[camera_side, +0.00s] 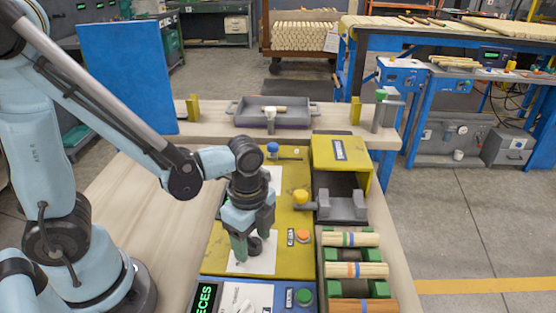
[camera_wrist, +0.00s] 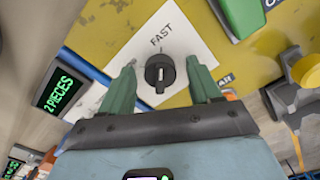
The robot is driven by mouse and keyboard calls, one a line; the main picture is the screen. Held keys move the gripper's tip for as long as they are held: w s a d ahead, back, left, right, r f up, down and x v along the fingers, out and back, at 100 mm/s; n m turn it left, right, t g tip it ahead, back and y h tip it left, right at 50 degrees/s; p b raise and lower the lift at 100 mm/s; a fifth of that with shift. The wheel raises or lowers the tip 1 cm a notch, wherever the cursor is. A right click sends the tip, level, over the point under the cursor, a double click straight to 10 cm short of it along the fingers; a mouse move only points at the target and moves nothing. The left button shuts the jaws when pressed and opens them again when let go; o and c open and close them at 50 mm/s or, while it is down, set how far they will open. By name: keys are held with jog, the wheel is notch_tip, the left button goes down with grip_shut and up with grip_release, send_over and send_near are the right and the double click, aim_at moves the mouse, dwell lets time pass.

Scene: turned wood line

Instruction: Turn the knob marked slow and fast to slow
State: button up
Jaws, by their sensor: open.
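The black knob (camera_wrist: 160,70) sits on a white plate (camera_wrist: 185,42) on the yellow panel. In the wrist view the word FAST is printed above it; the word slow is not visible. A pale mark shows at the knob's lower end, on the side away from FAST. My gripper (camera_wrist: 160,66) is open, with one green finger on each side of the knob, and I see gaps between fingers and knob. In the side view my gripper (camera_side: 252,244) points down at the knob (camera_side: 255,247), which is partly hidden by the fingers.
On the yellow panel (camera_side: 292,262) are an orange button (camera_side: 303,236) and a yellow knob (camera_side: 300,198). A blue box with a green display (camera_side: 205,298) and green button (camera_side: 304,297) stands in front. Turned rods (camera_side: 357,270) lie in a rack at right.

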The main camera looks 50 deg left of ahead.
jog(key=shift+c, duration=0.2)
jog(key=c, duration=1)
jog(key=n, duration=0.4)
jog(key=shift+n, duration=0.4)
jog(key=n, duration=0.9)
jog(key=shift+d, duration=0.1)
jog(key=shift+n, duration=2)
